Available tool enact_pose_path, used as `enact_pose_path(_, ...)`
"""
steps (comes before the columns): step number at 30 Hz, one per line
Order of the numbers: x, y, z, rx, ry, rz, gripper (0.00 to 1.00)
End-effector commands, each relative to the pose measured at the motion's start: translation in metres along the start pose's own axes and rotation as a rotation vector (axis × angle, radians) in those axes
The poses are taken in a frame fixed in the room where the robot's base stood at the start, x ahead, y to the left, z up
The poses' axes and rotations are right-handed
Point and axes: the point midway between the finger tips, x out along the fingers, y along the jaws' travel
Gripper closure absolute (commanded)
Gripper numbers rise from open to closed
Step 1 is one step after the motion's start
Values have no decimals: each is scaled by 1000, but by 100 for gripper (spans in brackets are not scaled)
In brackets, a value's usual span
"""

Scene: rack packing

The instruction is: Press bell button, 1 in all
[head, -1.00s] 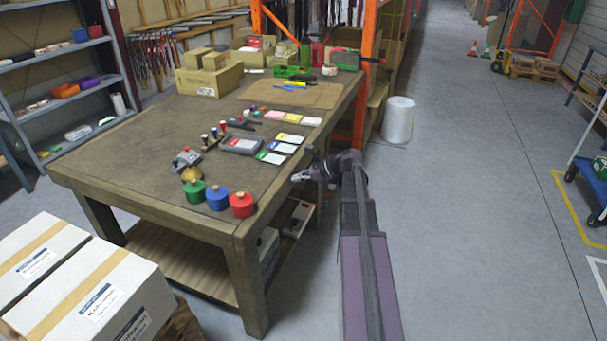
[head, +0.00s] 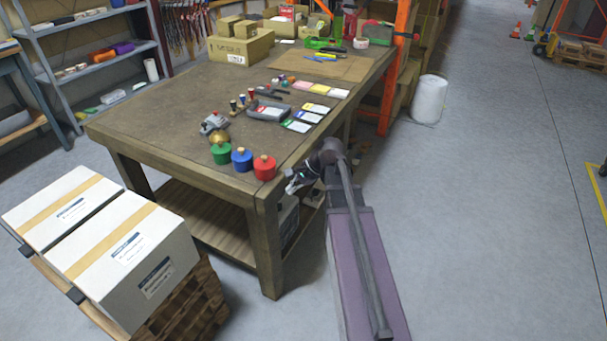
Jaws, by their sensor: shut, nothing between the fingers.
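A brass-coloured dome (head: 218,138), which looks like the bell, sits on the wooden table (head: 165,115) near its front edge, behind a green pot (head: 221,155). Its button is too small to make out. My gripper (head: 291,186) is shut and empty. It is beside the table's near right corner, to the right of the red pot (head: 265,168) and apart from the bell.
A blue pot (head: 242,159) stands between the green and red pots. A grey device with a red top (head: 214,122) is just behind the bell. Stamps and cards lie further back. White boxes (head: 130,265) on a pallet stand front left.

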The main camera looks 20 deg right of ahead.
Motion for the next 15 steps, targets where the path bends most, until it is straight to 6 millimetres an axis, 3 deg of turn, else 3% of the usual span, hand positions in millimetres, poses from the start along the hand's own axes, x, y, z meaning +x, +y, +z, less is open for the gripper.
enact_pose_path(3, 20, 21, 31, -214, 41, 110, 100)
enact_pose_path(15, 52, 83, 99, -919, 108, 493, 100)
